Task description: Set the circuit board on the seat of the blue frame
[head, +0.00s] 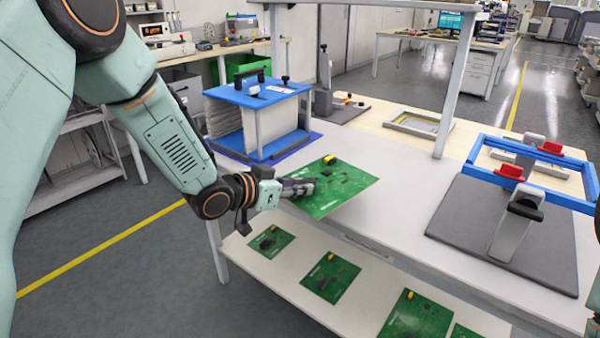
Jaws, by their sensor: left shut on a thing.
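My left gripper (300,187) comes in from the left and is shut on the left edge of a green circuit board (342,188). The board is held roughly flat above the front edge of the white table, with small dark parts and a yellow part on top. The blue frame (480,150) is at the right, raised over a dark grey base plate (460,225). Red-handled clamps stand at the frame, and no board shows on it. The board is to the left of the frame, apart from it. My right gripper does not show.
A blue box-like fixture (262,97) stands on the table at the left, behind the held board. Several more green boards (330,278) lie on the lower shelf. A grey post (458,80) rises behind the table middle. White tabletop (395,222) is clear between board and base plate.

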